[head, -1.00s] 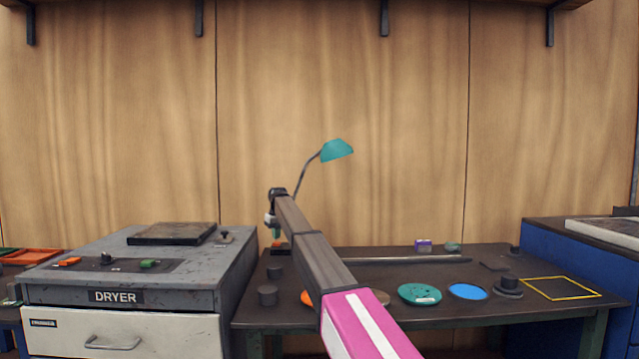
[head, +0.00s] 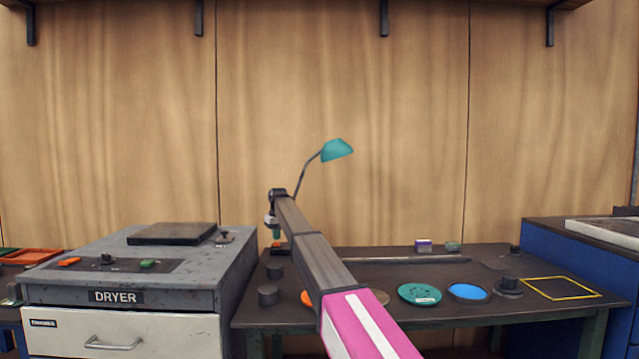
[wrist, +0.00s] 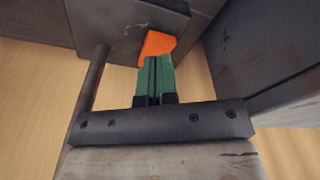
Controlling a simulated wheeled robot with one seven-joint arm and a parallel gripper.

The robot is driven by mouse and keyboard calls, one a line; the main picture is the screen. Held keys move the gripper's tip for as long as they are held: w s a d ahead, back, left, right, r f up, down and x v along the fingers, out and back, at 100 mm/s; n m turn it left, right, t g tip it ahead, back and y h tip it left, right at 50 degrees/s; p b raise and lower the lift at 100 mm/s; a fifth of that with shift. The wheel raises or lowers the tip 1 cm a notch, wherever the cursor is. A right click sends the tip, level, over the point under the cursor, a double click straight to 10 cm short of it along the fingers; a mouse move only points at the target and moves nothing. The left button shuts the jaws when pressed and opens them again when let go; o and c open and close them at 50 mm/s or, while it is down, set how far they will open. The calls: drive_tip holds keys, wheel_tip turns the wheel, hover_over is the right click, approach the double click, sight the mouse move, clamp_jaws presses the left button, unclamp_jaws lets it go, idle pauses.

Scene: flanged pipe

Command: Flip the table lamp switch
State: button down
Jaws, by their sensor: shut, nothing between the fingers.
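The table lamp (head: 337,150) has a teal shade on a thin bent dark stem and stands at the back left of the dark table. Its base is mostly hidden behind my arm in the head view. In the wrist view an orange switch (wrist: 158,44) sits on the dark lamp base (wrist: 120,22). My gripper (wrist: 155,62) has green fingers, closed together and empty, with their tips at the lower edge of the orange switch. They look to be touching or very close; I cannot tell which. In the head view my gripper (head: 275,238) points down at the lamp base.
The grey dryer (head: 190,270) stands close to the left of the gripper. On the table (head: 450,312) lie a long dark pipe (head: 410,260), teal and blue discs (head: 468,292), dark flanges (head: 508,287) and a small purple box (head: 423,246). The wooden wall is behind.

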drive_tip(key=shift+f, duration=1.05)
idle(0.5)
drive_tip(key=shift+r, duration=3.55)
drive_tip(key=shift+s, duration=0.1)
